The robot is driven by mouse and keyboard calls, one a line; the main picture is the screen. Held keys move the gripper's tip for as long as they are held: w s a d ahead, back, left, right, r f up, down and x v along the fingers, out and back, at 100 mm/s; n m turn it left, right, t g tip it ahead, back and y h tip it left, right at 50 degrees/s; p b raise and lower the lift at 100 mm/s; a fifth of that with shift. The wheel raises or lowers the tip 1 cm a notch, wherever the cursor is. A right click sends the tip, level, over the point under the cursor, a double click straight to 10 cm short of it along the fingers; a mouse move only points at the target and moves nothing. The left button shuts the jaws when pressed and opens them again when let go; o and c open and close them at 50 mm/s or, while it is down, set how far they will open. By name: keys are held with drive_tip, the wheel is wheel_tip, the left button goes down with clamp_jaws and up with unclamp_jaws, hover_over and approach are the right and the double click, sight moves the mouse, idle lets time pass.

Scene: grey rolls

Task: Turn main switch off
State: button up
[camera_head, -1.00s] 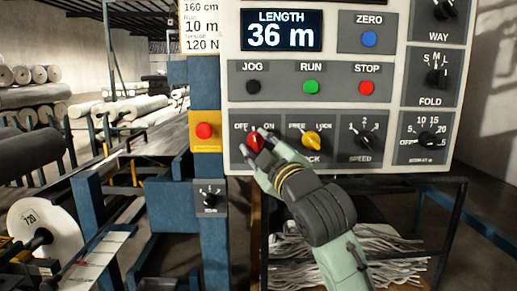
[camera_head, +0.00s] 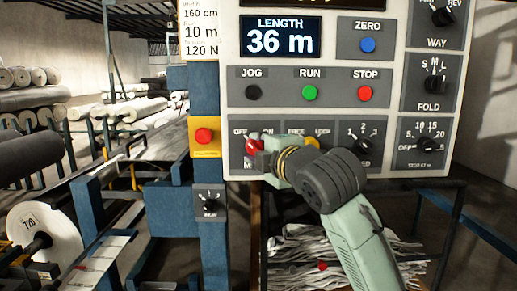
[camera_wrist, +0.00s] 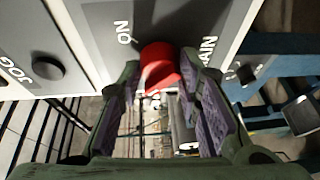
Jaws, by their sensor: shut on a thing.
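The main switch is a red rotary knob (camera_head: 251,146) at the lower left of the control panel. Its labels are partly covered by my gripper in the head view. The red knob (camera_wrist: 159,66) also shows in the wrist view, near the printed words ON and MAIN. My gripper (camera_head: 259,150) reaches the knob from the right and is shut on it. In the wrist view the two purple-padded fingers of my gripper (camera_wrist: 163,88) stand on either side of the knob. The knob appears tilted to the upper left; its exact setting is hard to tell.
A yellow knob (camera_head: 312,142) sits close right, partly behind my gripper. The JOG (camera_head: 252,92), RUN (camera_head: 310,92) and STOP (camera_head: 365,93) buttons are above. A red button on a yellow plate (camera_head: 204,136) is to the left. The display (camera_head: 281,37) reads 36 m.

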idle(0.4)
drive_tip(key=o, duration=1.1)
drive_tip(key=shift+o, duration=0.2)
drive_tip(key=v, duration=1.2)
drive_tip(key=shift+r, duration=0.1)
